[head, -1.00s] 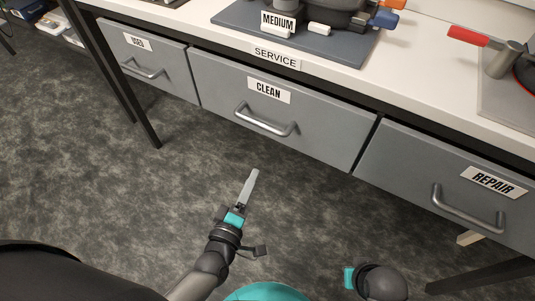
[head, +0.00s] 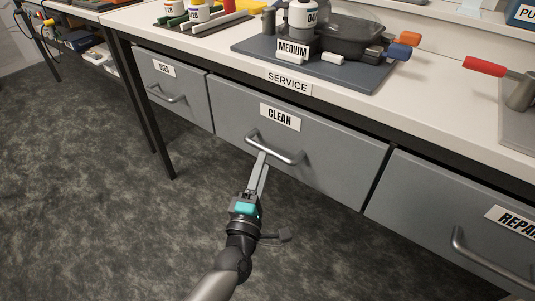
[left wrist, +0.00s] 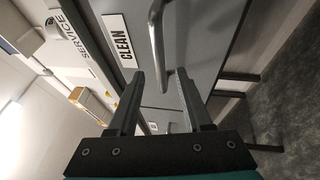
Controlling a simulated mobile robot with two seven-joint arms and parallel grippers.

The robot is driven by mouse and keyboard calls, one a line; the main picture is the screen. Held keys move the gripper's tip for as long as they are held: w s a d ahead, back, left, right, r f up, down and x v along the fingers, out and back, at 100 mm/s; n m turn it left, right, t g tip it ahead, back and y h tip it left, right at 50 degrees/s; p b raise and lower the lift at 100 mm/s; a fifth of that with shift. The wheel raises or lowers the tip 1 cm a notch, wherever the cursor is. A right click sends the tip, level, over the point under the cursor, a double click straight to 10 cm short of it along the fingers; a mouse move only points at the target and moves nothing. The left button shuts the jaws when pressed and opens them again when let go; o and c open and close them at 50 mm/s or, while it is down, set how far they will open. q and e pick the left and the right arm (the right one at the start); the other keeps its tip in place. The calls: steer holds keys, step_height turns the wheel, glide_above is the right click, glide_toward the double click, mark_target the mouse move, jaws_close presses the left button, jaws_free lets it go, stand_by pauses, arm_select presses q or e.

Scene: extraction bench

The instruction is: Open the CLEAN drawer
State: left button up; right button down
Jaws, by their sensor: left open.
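The CLEAN drawer (head: 330,161) is the middle grey drawer under the bench and it is closed. Its label (head: 280,116) reads CLEAN. Its silver bar handle (head: 277,150) also shows in the left wrist view (left wrist: 157,38). My left gripper (head: 262,158) is in front of the drawer, with its fingertips close to the handle. In the left wrist view my left gripper (left wrist: 160,82) has its two fingers apart, with the lower end of the handle near the gap between the tips. I cannot tell whether they touch it. My right gripper is not in view.
The USED drawer (head: 190,100) is on the left and the REPAIR drawer (head: 420,205) on the right, both closed. A blue-grey mat (head: 350,78) with equipment lies on the bench top. A dark bench leg (head: 150,125) stands at the left. The floor (head: 90,220) there is clear.

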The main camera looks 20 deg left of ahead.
mark_target(267, 149)
arm_select(q)
steer(key=shift+w+a+r+b, duration=0.1)
steer(key=shift+w+r+b, duration=0.05)
steer(key=shift+w, duration=0.7)
steer(key=shift+w+d+r+b, duration=0.1)
steer(key=shift+w+r+b, duration=0.1)
steer(key=shift+w, duration=0.7)
steer(key=shift+w+a+r+b, duration=0.1)
steer(key=shift+w+r+b, duration=0.05)
steer(key=shift+w, duration=0.7)
jaws_close()
